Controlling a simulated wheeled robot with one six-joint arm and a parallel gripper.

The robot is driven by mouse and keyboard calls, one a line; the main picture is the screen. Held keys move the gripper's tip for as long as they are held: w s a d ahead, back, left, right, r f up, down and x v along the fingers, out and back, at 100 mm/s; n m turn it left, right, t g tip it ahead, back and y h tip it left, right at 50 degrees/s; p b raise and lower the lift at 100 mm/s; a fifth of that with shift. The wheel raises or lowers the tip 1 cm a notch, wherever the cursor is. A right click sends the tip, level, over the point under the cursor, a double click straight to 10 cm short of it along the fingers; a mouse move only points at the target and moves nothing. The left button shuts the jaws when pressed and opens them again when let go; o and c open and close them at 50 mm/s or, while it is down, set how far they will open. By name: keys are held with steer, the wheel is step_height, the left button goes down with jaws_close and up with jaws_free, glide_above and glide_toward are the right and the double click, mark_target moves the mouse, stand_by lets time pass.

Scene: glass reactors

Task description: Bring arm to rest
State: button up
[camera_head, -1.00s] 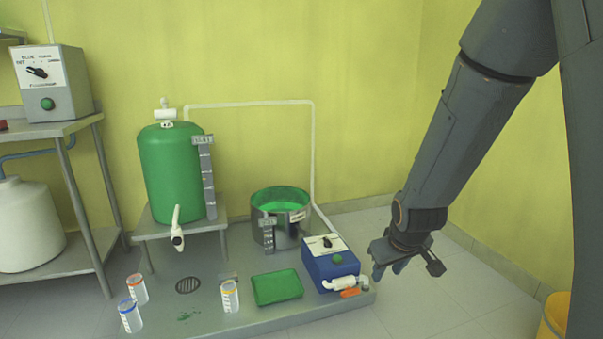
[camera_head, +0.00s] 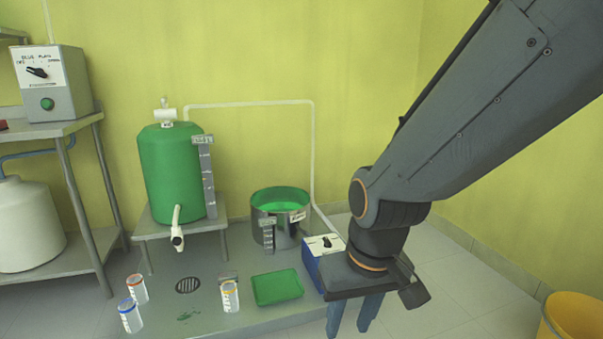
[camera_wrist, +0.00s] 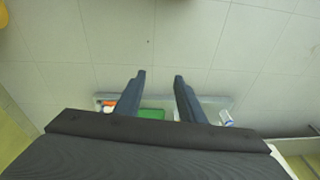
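My gripper (camera_head: 352,320) hangs at the lower right in the head view, fingers pointing down, in front of the blue pump box (camera_head: 313,266) and hiding much of it. In the wrist view my gripper (camera_wrist: 161,80) shows two dark fingers apart with only floor between their tips. It is open and holds nothing. My arm reaches down to it from the upper right.
A low grey platform (camera_head: 230,318) carries a green tank (camera_head: 170,175) on a stand, a steel pot (camera_head: 284,232), a green tray (camera_head: 278,287) and several jars. A yellow bin (camera_head: 572,318) stands at the lower right. Open floor (camera_head: 460,290) lies between bin and platform.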

steer(key=s+a+r+n+g, duration=0.2)
steer(key=s+a+r+n, duration=0.15)
steer(key=s+a, duration=0.6)
steer(key=d+r+m+p, duration=0.3)
steer(key=d+r+p, duration=0.7)
steer(key=p, duration=0.7)
steer(key=d+r+m+h+p, duration=0.1)
steer(key=d+r+m+p, duration=0.2)
steer(key=d+r+p, duration=0.7)
step_height(320, 180, up, 6)
steer(key=p, duration=0.7)
steer(key=shift+s+d+r, duration=0.2)
steer(key=shift+s+d, duration=0.15)
steer(key=shift+d, duration=0.05)
steer(key=shift+w+a, duration=0.1)
steer(key=shift+c, duration=0.6)
